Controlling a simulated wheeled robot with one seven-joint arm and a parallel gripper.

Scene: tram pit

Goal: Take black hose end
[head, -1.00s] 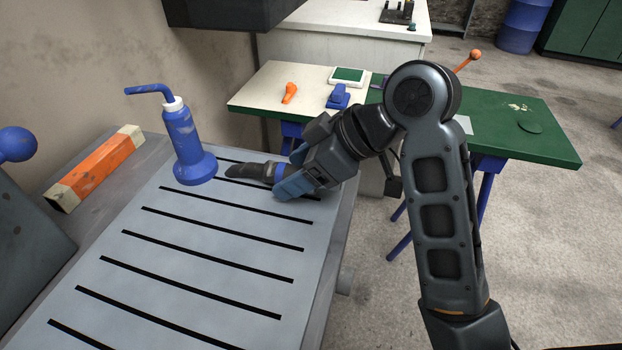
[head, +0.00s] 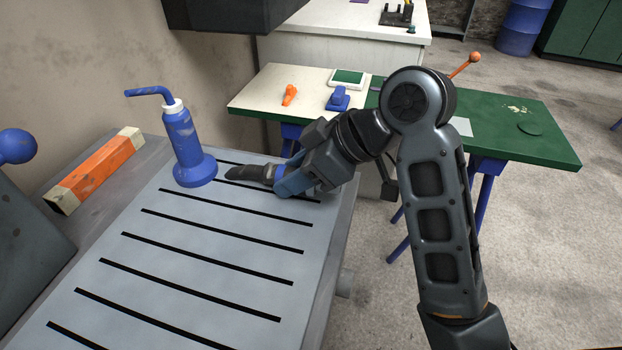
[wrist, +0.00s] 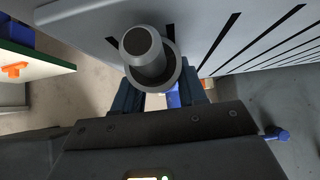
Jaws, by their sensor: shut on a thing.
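The black hose end (head: 246,173) is a dark, tapered piece low over the slotted grey table, at its far right part. My gripper (head: 284,180) is shut on it, with the blue fingers around its wider part. In the wrist view the hose end (wrist: 145,50) shows as a grey round nozzle with a wider collar, between my gripper's fingers (wrist: 160,97). Whether the hose end touches the table surface I cannot tell.
A blue bottle with a bent spout (head: 186,145) stands just left of the hose end. An orange block (head: 95,170) lies at the left edge. The slotted table (head: 190,265) is clear in front. A green-and-white table (head: 520,135) stands behind.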

